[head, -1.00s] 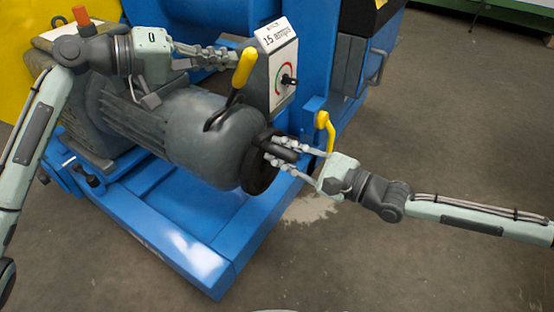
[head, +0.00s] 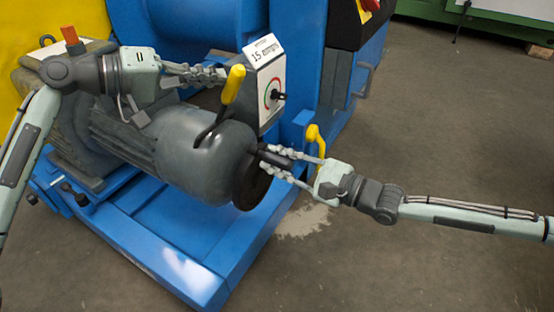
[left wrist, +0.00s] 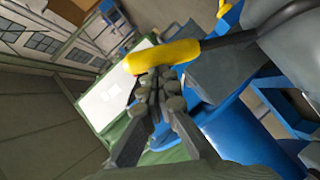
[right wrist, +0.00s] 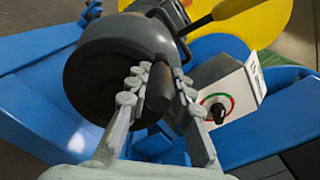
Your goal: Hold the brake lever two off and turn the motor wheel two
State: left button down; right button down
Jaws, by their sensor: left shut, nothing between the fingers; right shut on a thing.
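A brake lever with a yellow handle (head: 233,84) stands tilted on top of the grey motor. My left gripper (head: 222,74) is shut and empty, its fingertips close against this handle; in the left wrist view the yellow handle (left wrist: 170,54) lies across just beyond the fingertips (left wrist: 158,82). I cannot tell whether they touch. The dark motor wheel (head: 248,186) is on the motor's end, with a black handle sticking out. My right gripper (head: 276,163) is shut on this handle; in the right wrist view the handle (right wrist: 159,88) sits between the fingers, in front of the wheel (right wrist: 110,75).
A gauge box (head: 271,90) with a dial and a "15" label stands behind the lever. A small yellow lever (head: 314,138) on a blue post is close behind my right gripper. The blue base frame (head: 185,268) runs below the motor. Floor (head: 430,270) to the right is clear.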

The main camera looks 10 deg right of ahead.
jog(key=c, duration=1.3)
grip_release()
jog(key=shift+d, duration=0.1)
jog(key=shift+d, duration=0.1)
jog(key=v, duration=1.1)
jog(key=shift+s+d, duration=0.25)
jog(key=shift+d, duration=0.05)
